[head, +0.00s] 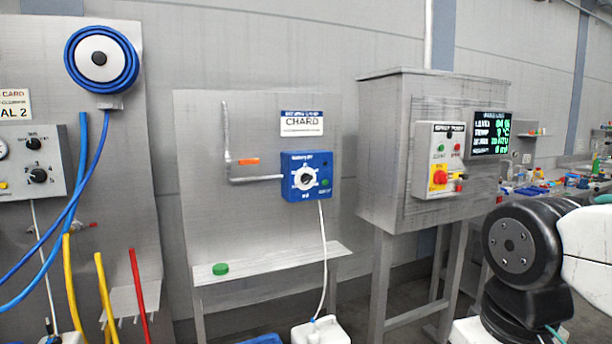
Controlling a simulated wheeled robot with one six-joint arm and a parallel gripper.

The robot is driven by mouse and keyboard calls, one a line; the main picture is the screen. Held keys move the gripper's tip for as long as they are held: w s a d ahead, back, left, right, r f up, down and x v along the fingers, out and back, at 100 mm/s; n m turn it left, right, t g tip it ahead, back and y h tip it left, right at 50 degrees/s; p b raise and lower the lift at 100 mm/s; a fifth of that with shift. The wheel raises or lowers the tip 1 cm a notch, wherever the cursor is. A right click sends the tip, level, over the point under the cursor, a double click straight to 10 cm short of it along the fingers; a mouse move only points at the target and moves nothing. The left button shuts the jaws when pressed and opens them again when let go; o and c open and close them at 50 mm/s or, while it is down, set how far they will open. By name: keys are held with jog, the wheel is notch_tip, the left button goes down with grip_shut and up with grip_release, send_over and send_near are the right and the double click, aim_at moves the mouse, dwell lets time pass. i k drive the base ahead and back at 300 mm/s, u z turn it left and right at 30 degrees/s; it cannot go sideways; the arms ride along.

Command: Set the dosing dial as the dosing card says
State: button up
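A blue dosing box (307,177) with a round white dial (306,178) is mounted on a grey metal panel in the middle of the head view. The dial has a dark knob or pointer at its centre; its setting is too small to read. A white card (301,123) with a blue top band is fixed above the box and reads CHARD. Another card (15,104) at the far left shows "CARD" and "AL 2", cut off by the picture edge. My gripper is not in view; only part of my arm shows at the lower right.
A green puck-like object (220,269) lies on the metal shelf (270,262) below the dial. A steel cabinet (395,150) with a control box (440,172) and display (489,134) stands right. Hoses and a blue reel (101,60) hang left. A white canister (321,330) stands below.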

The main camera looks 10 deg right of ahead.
aim_at(306, 178)
jog(key=k, duration=1.25)
jog(key=u, duration=0.55)
jog(key=i, duration=0.75)
jog(key=u, duration=0.55)
jog(key=i, duration=1.45)
jog(key=z, duration=0.45)
jog(key=i, duration=0.8)
jog(key=z, duration=1.45)
jog(key=i, duration=0.55)
jog(key=z, duration=0.5)
